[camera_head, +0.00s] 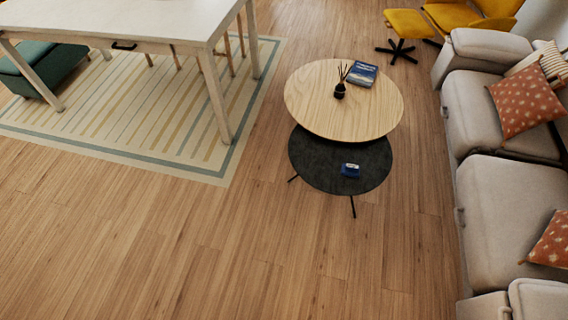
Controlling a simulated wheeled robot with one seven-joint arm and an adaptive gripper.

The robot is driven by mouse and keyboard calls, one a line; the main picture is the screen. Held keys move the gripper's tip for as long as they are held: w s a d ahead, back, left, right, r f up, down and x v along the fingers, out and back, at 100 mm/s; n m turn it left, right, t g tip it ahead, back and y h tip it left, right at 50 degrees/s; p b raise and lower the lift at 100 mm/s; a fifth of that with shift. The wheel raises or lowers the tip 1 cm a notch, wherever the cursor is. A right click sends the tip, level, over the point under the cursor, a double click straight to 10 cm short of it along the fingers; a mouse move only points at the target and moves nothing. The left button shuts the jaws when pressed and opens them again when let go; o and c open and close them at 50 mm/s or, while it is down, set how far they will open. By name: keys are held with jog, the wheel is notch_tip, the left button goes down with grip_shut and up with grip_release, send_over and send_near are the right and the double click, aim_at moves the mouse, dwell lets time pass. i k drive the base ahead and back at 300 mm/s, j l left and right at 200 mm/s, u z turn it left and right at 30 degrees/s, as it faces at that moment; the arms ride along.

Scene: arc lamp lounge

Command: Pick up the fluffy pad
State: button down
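No thing in the head view is clearly a fluffy pad. A small blue object with a pale top (350,170) lies on the low black round table (315,172); it is too small to tell what it is. Patterned rust-red cushions, one farther back (526,98) and one nearer (551,243), rest on the grey sofa (510,205). My gripper is not in view.
A round wooden table (320,105) partly overlaps the black one and holds a dark reed diffuser (340,88) and a blue book (362,74). A white table (130,20) stands on a striped rug (130,120). Wooden floor (220,240) in front is clear.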

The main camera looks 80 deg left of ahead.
aim_at(347, 169)
jog(key=u, duration=2.2)
jog(key=z, duration=4.5)
jog(key=u, duration=4.5)
